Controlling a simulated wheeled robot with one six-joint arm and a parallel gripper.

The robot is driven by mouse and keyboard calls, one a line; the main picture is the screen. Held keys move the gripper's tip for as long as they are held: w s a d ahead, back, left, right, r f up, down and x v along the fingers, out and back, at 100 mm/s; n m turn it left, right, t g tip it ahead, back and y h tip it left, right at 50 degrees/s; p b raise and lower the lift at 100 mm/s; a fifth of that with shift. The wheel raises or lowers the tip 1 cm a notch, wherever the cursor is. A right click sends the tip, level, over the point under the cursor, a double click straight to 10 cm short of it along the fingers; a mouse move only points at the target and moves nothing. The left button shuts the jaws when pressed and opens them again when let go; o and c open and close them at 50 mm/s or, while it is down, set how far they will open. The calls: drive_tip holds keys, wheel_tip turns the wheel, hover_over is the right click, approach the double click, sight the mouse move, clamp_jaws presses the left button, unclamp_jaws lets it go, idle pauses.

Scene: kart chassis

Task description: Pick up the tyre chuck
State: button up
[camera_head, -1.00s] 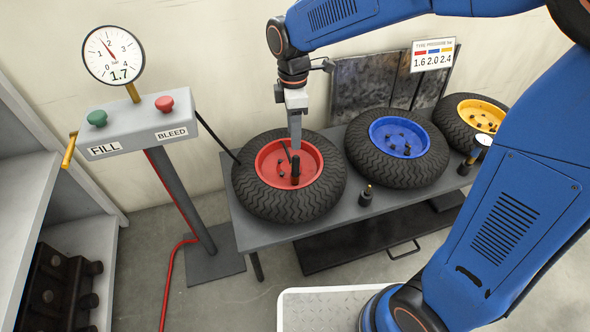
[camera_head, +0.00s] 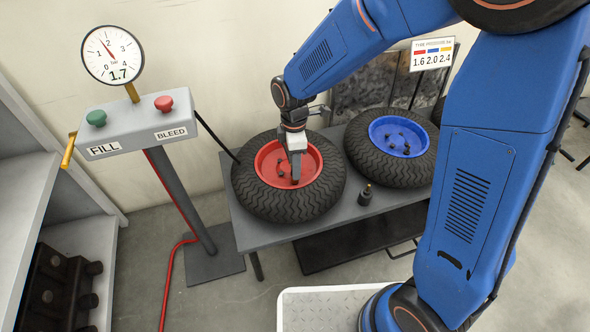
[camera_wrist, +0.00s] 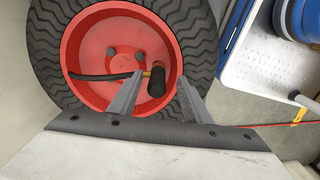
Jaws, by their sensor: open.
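The tyre chuck (camera_wrist: 156,82) shows in the wrist view as a black cylinder with a brass-coloured fitting and a black hose, over the red rim (camera_wrist: 92,54). My gripper (camera_wrist: 166,90) is open, with its two grey fingers on either side of the chuck. I cannot tell whether the fingers touch it. In the head view my gripper (camera_head: 295,178) points down into the red-rimmed tyre (camera_head: 258,202), and the chuck is mostly hidden behind it.
The blue-rimmed tyre (camera_head: 371,170) lies to the right on the grey bench (camera_head: 252,236). A small black item (camera_head: 365,194) stands between the tyres. The fill and bleed stand (camera_head: 134,134), with its gauge (camera_head: 113,55) at 1.7, is at the left.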

wheel_tip(320, 180, down, 4)
drive_tip(key=shift+w+d, duration=0.1)
drive_tip(key=shift+c, duration=0.2)
clamp_jaws()
drive_tip(key=shift+r, duration=0.15)
wheel_tip(320, 180, up, 9)
drive_tip(key=shift+r, duration=2.7)
